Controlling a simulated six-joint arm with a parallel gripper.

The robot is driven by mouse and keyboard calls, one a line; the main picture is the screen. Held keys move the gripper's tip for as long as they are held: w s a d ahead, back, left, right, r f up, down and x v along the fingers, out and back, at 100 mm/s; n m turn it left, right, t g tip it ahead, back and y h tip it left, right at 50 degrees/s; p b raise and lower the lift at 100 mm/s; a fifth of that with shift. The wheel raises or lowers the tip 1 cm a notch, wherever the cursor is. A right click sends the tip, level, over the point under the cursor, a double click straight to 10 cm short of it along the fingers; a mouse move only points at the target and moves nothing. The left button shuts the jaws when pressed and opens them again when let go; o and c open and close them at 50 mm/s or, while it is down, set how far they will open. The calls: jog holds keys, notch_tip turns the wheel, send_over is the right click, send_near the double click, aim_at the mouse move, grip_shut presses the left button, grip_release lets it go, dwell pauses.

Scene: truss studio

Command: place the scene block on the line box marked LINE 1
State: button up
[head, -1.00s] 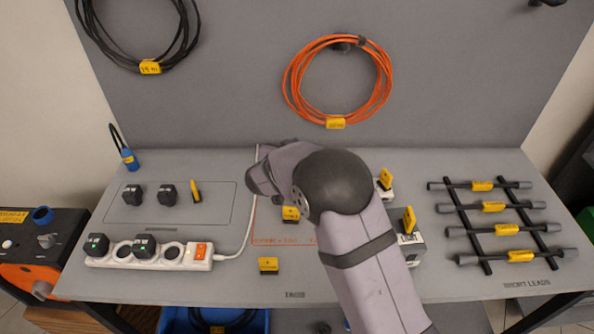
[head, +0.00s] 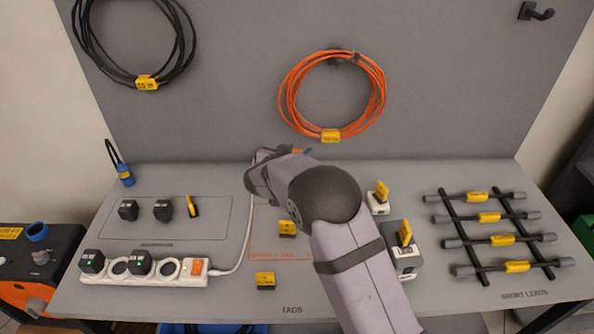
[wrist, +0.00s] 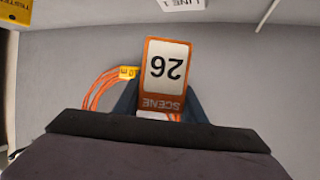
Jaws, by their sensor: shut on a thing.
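The scene block (wrist: 166,65) is orange with a white face reading 26 and SCENE, upside down in the wrist view. My gripper (wrist: 161,108) is shut on it, with a dark finger on either side. In the head view my forearm and wrist hide most of the gripper; a small orange piece (head: 300,151) shows just past the wrist. The line box marked LINE 1 (wrist: 184,4) shows only as a white label at the top edge of the wrist view, apart from the block. I cannot tell which box it is in the head view.
Two boxes with yellow tags stand right of my arm, one small and white (head: 379,208), one larger and grey (head: 402,262). A power strip (head: 145,270) with plugs lies left. Short leads (head: 490,238) lie on a rack at right. An orange cable coil (head: 331,97) hangs behind.

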jog(key=shift+f+p, duration=0.4)
jog(key=shift+f, duration=2.6)
jog(key=shift+f, duration=0.15)
jog(key=o, duration=1.1)
jog(key=shift+r, duration=0.2)
jog(key=b+v, duration=0.3)
jog(key=v, duration=0.9)
